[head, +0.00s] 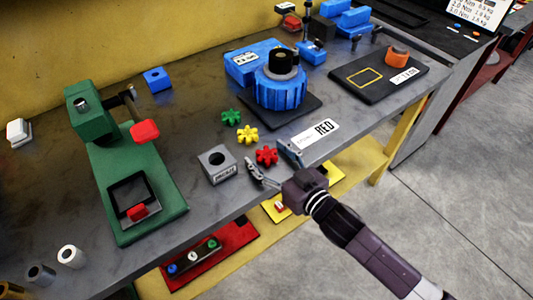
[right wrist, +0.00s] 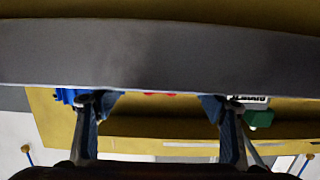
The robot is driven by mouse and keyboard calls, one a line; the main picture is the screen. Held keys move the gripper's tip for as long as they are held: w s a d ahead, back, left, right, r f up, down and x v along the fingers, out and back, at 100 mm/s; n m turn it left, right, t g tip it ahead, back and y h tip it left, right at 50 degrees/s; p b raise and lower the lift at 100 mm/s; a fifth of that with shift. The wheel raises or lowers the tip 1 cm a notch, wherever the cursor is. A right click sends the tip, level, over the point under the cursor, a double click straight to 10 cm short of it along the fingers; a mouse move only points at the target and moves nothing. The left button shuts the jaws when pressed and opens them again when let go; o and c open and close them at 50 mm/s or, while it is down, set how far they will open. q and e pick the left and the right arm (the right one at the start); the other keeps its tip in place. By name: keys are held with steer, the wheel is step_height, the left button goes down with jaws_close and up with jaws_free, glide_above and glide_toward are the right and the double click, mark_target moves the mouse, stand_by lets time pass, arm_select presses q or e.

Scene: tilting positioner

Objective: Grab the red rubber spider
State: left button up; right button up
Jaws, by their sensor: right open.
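The red rubber spider (head: 266,156) lies on the grey bench near its front edge, in the head view. My right gripper (head: 272,164) is open and empty at the front edge of the bench. Its spread fingertips are close to the spider, one on each side of it as seen from the head. In the right wrist view the two fingers of the right gripper (right wrist: 160,103) are wide apart, with a thin strip of red between them, probably the spider, mostly hidden. Contact cannot be told. My left gripper is not in view.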

steer(key=shift+w+a, duration=0.2)
steer(key=shift+w, duration=0.05)
steer(key=shift+c, duration=0.3)
steer(key=c, duration=1.2)
